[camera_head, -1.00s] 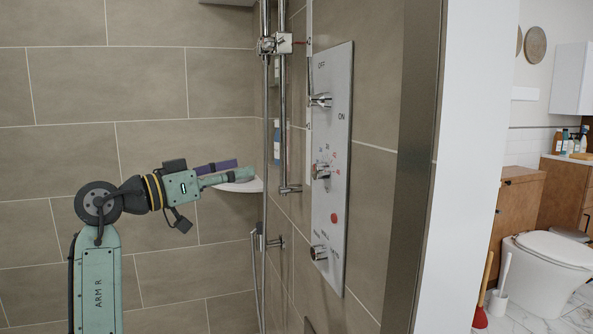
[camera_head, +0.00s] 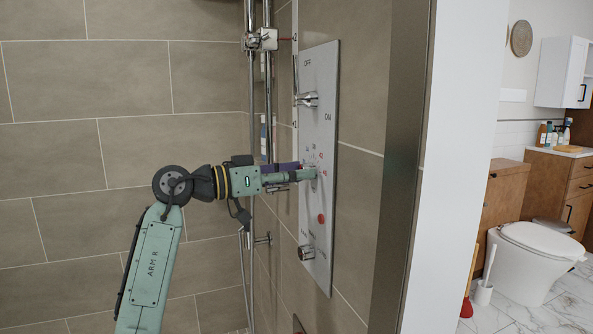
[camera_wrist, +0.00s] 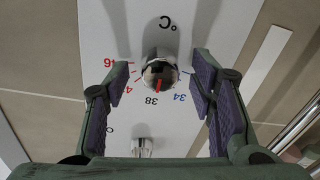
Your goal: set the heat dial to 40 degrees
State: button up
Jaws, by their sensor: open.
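The heat dial (camera_wrist: 160,72) is a round chrome knob on the pale control panel (camera_wrist: 215,25), with a red pointer line. In the wrist view the pointer points down, close to the 38 mark; 34 is to its right and 46 to its left. A number between 38 and 46 is partly hidden. My gripper (camera_wrist: 162,80) is open, one purple-padded finger on each side of the dial, with gaps showing. In the head view my gripper (camera_head: 308,172) reaches the panel (camera_head: 322,240) at the dial and hides most of it.
An upper lever (camera_head: 307,99) and a lower knob (camera_head: 306,253) stick out from the panel above and below the dial. A vertical chrome shower rail (camera_head: 267,90) stands left of the panel. A toilet (camera_head: 535,265) is beyond the wall at right.

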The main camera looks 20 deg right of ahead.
jog(key=shift+d, duration=0.15)
jog(key=shift+c, duration=0.2)
jog(key=c, duration=1.1)
